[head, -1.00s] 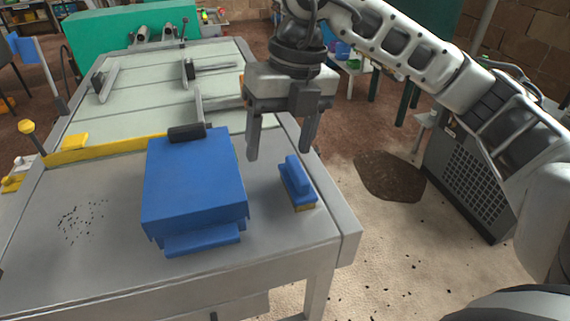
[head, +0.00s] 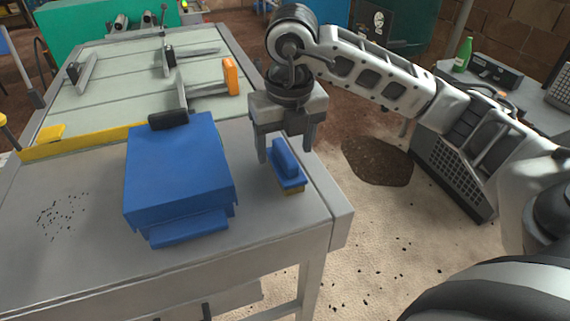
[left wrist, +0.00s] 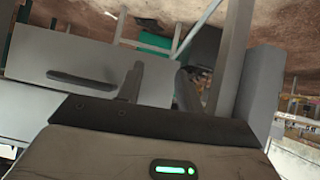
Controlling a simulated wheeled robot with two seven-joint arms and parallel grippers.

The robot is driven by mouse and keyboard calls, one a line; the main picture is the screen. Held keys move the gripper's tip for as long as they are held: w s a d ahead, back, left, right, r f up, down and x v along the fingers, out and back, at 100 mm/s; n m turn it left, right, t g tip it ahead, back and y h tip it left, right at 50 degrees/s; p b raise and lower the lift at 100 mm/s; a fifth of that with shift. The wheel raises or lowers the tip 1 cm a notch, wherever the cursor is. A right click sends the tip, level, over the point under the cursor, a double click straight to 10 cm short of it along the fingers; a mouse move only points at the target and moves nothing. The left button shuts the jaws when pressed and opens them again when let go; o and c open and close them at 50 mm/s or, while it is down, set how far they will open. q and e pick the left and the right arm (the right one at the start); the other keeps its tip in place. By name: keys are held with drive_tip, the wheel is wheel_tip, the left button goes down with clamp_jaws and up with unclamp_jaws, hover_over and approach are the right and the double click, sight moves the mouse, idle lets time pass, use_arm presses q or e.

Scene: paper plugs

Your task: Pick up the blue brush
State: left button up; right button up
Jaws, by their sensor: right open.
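The blue brush (head: 289,176) has a blue handle on a blue block with yellowish bristles. It lies near the right edge of the grey bench in the head view. My right gripper (head: 285,148) is open and points down at the brush's far end. Its fingers show on either side of the upper part of the handle, and it is not closed on it. I cannot tell whether a finger touches the brush. My left gripper (left wrist: 160,92) shows only in the left wrist view, and its finger gap is unclear there.
A large blue box-shaped block (head: 180,170) stands left of the brush on the grey bench (head: 80,255). Black specks (head: 60,216) lie further left. A yellow strip (head: 95,147) and clamps are behind. Bare bench lies between block and brush.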

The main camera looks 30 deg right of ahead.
sight(284, 150)
drive_tip(key=shift+w+d+f, duration=0.1)
drive_tip(key=shift+w+f, duration=0.1)
drive_tip(key=shift+f, duration=0.8)
drive_tip(key=shift+w+d+f, duration=0.1)
drive_tip(key=shift+w+f, duration=0.05)
drive_tip(key=shift+f, duration=0.8)
drive_tip(key=c, duration=1.1)
drive_tip(key=shift+r, duration=0.15)
drive_tip(key=shift+a+r, duration=0.1)
drive_tip(key=shift+r, duration=0.2)
wheel_tip(284, 150, up, 2)
drive_tip(key=shift+r, duration=0.15)
drive_tip(key=s+r, duration=0.1)
drive_tip(key=r, duration=0.1)
drive_tip(key=s+a+r, duration=0.1)
drive_tip(key=r, duration=0.1)
drive_tip(key=s+a+r, duration=0.1)
drive_tip(key=shift+s+a+r+p, duration=0.25)
drive_tip(key=shift+r+p, duration=0.1)
drive_tip(key=shift+r, duration=0.05)
drive_tip(key=s+a+r, duration=0.4)
drive_tip(key=s+a, duration=0.1)
drive_tip(key=s, duration=0.3)
drive_tip(key=shift+a, duration=0.25)
